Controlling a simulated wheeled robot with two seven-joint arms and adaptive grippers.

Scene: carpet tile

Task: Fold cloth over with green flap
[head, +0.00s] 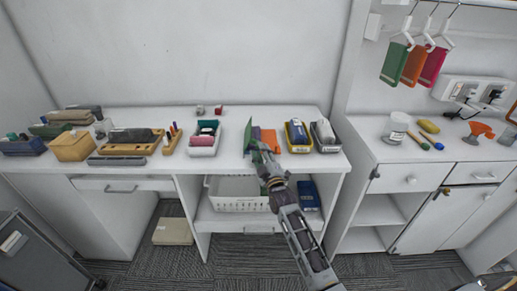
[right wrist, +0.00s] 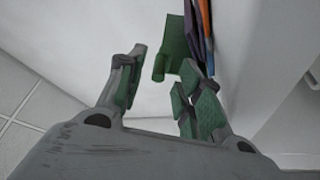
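The cloth lies on the white worktop in the head view, with a green flap (head: 248,134) at its left and an orange part (head: 270,139) at its right. My right gripper (head: 263,155) is over the near side of the cloth and hides part of it. In the right wrist view the green flap (right wrist: 174,50) shows beyond the fingers, beside purple, blue and orange layers (right wrist: 202,30) seen edge-on. My right gripper (right wrist: 162,75) is open there, its fingers well apart; the flap is close to the right finger, but I cannot tell whether they touch. My left gripper is out of view.
A grey tray with pink and green items (head: 204,138) stands left of the cloth. A white basket (head: 238,194) is on the shelf below. Bare worktop (head: 232,160) lies left of the gripper.

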